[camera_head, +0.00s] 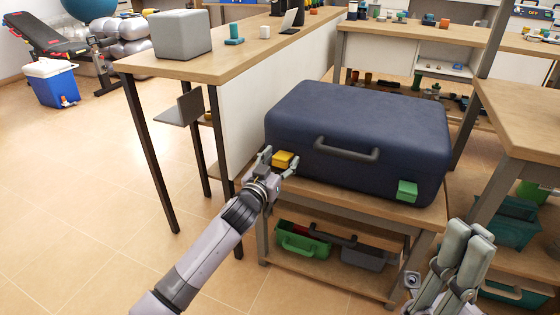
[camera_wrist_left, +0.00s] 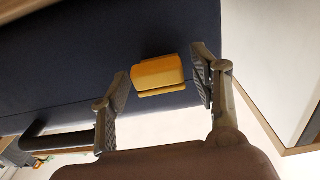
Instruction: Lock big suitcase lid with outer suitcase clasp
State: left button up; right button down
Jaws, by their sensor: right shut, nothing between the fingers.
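A big dark blue suitcase (camera_head: 350,115) lies flat on a low wooden table, with its lid down. A dark handle (camera_head: 346,150) is on its front side. A yellow clasp (camera_head: 283,159) is on the front at the left, and a green clasp (camera_head: 407,191) is on the front at the right. My left gripper (camera_head: 280,163) is open at the yellow clasp. In the left wrist view, the yellow clasp (camera_wrist_left: 160,73) sits between the spread fingers of the left gripper (camera_wrist_left: 160,88), with gaps beside it. My right gripper (camera_head: 468,245) is shut and empty at the lower right, apart from the suitcase.
The low table (camera_head: 345,197) has a shelf below with a green bin (camera_head: 302,243) and a grey bin (camera_head: 364,258). A long workbench (camera_head: 230,58) stands behind at the left, and another bench (camera_head: 522,105) at the right.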

pick_arm(q)
jog(key=c, duration=1.1)
